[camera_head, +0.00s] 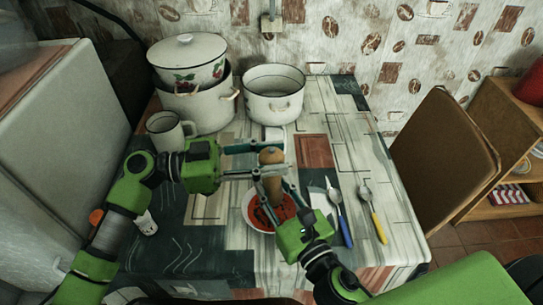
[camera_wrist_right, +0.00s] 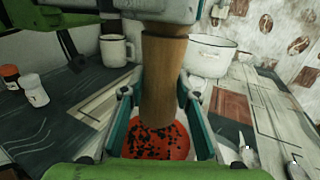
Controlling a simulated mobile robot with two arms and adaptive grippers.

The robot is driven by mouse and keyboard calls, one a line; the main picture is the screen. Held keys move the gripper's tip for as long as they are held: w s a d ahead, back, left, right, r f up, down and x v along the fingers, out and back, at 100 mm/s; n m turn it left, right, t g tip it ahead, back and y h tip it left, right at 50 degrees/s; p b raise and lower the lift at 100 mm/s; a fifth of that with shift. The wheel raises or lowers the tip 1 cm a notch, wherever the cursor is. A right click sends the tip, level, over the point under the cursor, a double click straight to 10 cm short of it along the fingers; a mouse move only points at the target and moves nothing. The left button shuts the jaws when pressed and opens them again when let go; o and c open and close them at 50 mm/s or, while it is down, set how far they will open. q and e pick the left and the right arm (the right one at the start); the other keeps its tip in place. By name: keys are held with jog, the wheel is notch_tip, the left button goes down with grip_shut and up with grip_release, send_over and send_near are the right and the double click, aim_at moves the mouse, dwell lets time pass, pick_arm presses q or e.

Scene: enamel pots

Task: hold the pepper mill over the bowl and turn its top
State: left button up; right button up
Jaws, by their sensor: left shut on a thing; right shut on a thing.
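The wooden pepper mill (camera_head: 272,184) is upright above the white bowl (camera_head: 246,206), which holds red food with dark specks. My left gripper (camera_head: 268,160) comes in from the left and is shut on the mill's top part. My right gripper (camera_head: 274,182) is shut on the mill's lower body from the front. In the right wrist view the mill's wooden body (camera_wrist_right: 162,82) stands between my right fingers. The red food (camera_wrist_right: 158,142) shows beneath it. The mill's top is hidden there by my left gripper (camera_wrist_right: 150,10).
A white mug (camera_head: 168,131), a lidded pot (camera_head: 187,62) in a larger pot (camera_head: 200,104), and another pot (camera_head: 274,95) stand behind. Cutlery (camera_head: 372,212) lies at the right. Two shakers (camera_wrist_right: 34,91) stand at the left. A chair (camera_head: 442,160) is beside the table.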

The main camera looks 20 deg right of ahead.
pick_arm(q)
jog(key=shift+w+a+f, duration=0.1)
jog(key=shift+w+f, duration=0.05)
jog(key=o, duration=1)
jog(key=shift+o, duration=0.6)
jog(key=shift+a, duration=0.1)
jog(key=w+a, duration=0.2)
jog(key=a, duration=0.9)
jog(key=shift+w+a, duration=0.15)
jog(key=shift+a, duration=0.15)
